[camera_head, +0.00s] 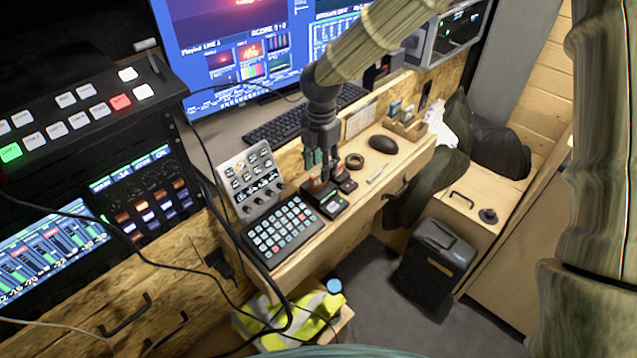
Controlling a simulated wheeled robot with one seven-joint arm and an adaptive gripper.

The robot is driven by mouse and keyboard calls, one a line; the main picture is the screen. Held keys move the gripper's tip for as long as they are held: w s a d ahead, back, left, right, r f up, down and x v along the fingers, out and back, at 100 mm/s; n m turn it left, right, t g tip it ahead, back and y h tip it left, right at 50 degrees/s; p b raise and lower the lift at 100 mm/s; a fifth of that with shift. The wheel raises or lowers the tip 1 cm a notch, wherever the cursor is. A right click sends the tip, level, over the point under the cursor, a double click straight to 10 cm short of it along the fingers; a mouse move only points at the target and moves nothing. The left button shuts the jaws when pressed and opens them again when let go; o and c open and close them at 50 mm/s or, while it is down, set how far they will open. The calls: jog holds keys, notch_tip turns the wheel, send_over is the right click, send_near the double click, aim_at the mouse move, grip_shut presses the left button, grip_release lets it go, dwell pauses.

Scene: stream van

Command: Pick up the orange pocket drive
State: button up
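My gripper (325,177) points straight down over the wooden desk ledge, at the right of the button panel. A small orange-red piece (315,185), which looks like the orange pocket drive, shows right at its fingertips, low over a small black device. The fingers partly cover this piece. I cannot tell whether they are closed on it or just around it, or whether it rests on something.
A black box-like device (332,206) and a button panel (284,231) lie close by. A dark tape roll (354,161), a black mouse (383,144) and a wooden organiser (406,127) stand along the ledge. The keyboard (275,127) and monitors are behind. Cables hang at the left.

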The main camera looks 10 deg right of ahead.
aim_at(319, 171)
jog(key=f, duration=0.4)
jog(key=shift+w+a+p, duration=0.15)
jog(key=shift+w+p, duration=0.05)
jog(key=shift+p, duration=0.1)
jog(key=shift+s, duration=0.15)
jog(key=shift+c, duration=0.4)
jog(key=c, duration=0.7)
grip_shut()
jog(key=shift+r, duration=0.1)
